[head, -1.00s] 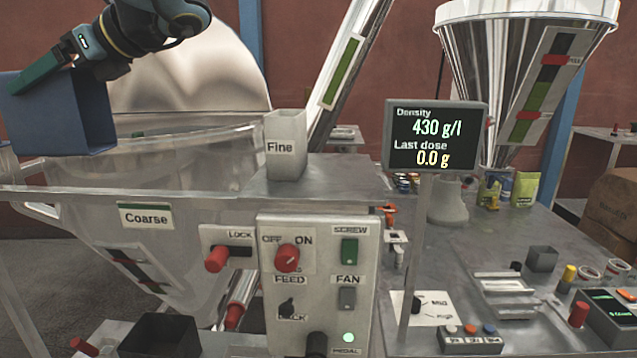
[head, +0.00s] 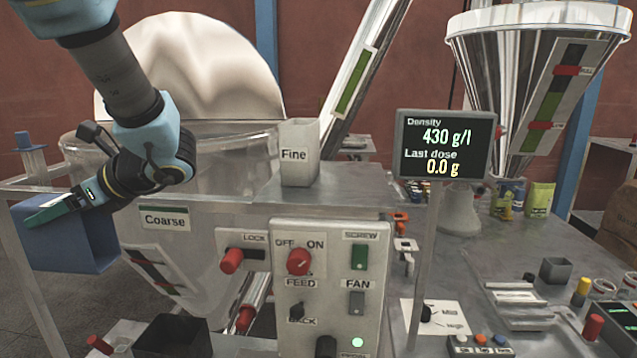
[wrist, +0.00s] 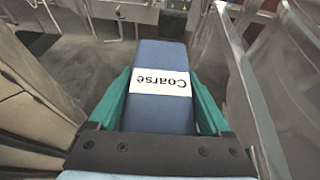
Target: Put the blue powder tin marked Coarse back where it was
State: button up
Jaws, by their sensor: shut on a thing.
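The blue powder tin (head: 72,238) is held in the air at the left of the head view, in front of and left of the large clear hopper. In the wrist view the tin (wrist: 158,62) shows its white label reading Coarse, upside down in the picture. My gripper (head: 50,212) is shut on the tin, with green fingers along its two sides; the fingers also show in the wrist view (wrist: 160,105). In the head view the label on the tin is hidden.
The Coarse hopper (head: 195,255) with a raised lid stands beside the tin. A pale Fine tin (head: 299,153) stands on the metal deck (head: 240,199). A dark open bin (head: 172,338) is low at front left. The control panel (head: 330,290) and display (head: 444,144) stand further right.

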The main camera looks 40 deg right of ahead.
jog(key=w+a+f, duration=0.1)
jog(key=a+f, duration=0.2)
jog(key=f, duration=0.8)
jog(key=w+a+f, duration=0.2)
jog(key=a+f, duration=0.2)
jog(key=f, duration=0.7)
jog(key=w+a+f+n+g, duration=0.1)
jog(key=a+f, duration=0.2)
jog(key=f, duration=0.7)
jog(key=shift+w+a+f+y, duration=0.15)
jog(key=shift+w+f+y, duration=0.15)
jog(key=shift+f+y, duration=0.1)
